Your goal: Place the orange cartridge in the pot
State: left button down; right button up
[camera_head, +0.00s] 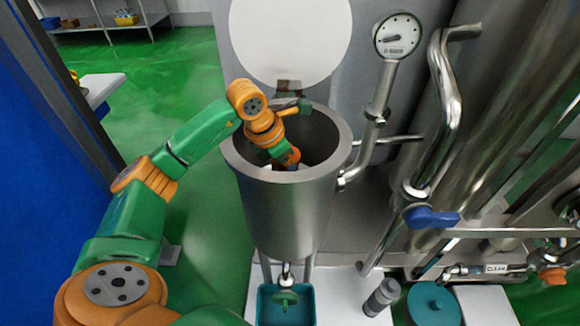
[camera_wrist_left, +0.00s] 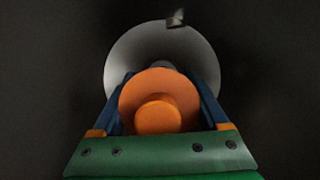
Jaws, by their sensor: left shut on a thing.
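The pot (camera_head: 290,215) is a tall steel cylinder with an open top, in the middle of the head view. My left arm reaches over its rim, and my left gripper (camera_head: 290,160) points down inside the opening. In the left wrist view the orange cartridge (camera_wrist_left: 158,102) sits between the two blue fingers of my left gripper (camera_wrist_left: 160,95), which is shut on it. Beyond it shows the pale round bottom of the pot (camera_wrist_left: 125,55), with dark walls around. In the head view the cartridge is mostly hidden by the gripper. My right gripper is not in view.
A pressure gauge (camera_head: 397,36) on a steel pipe stands right of the pot. A blue valve handle (camera_head: 432,217) is farther right. Below the pot are a teal tray (camera_head: 268,308), a grey cylinder (camera_head: 382,297) and a round teal lid (camera_head: 433,304).

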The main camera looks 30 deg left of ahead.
pick_arm(q)
jog(key=shift+f, duration=0.2)
grip_release()
